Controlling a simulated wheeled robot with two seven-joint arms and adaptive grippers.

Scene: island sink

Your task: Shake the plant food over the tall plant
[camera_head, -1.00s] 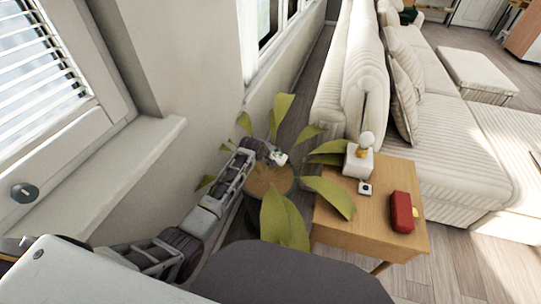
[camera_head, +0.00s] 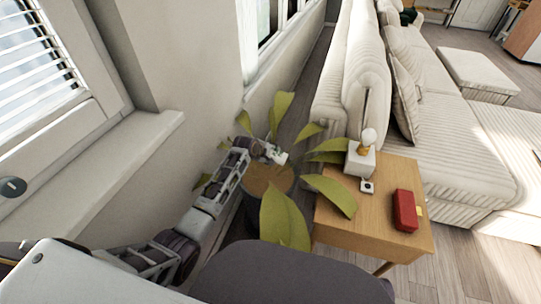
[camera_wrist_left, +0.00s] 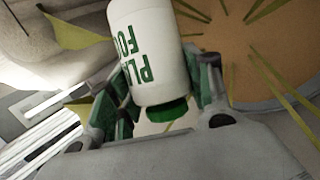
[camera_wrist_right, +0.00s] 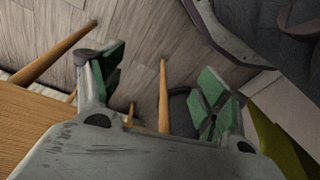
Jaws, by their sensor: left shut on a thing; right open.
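The plant food is a white bottle (camera_head: 277,154) with green lettering. My left gripper (camera_head: 262,152) is shut on it, beside and above the soil of the tall plant (camera_head: 284,216). In the left wrist view, the bottle (camera_wrist_left: 148,45) is tilted between the fingers, its green cap (camera_wrist_left: 165,108) pointing toward the palm. The plant's round brown soil (camera_wrist_left: 260,55) lies behind it. The plant has broad green leaves and stands in a dark pot. My right gripper (camera_wrist_right: 158,78) is open and empty in the right wrist view, near wooden table legs; it is not visible in the head view.
A wooden side table (camera_head: 370,235) stands right of the plant, with a white lamp (camera_head: 362,155), a small white item (camera_head: 367,186) and a red object (camera_head: 405,210) on it. A cream sofa (camera_head: 440,145) is behind it. A wall and window sill (camera_head: 120,165) bound the left.

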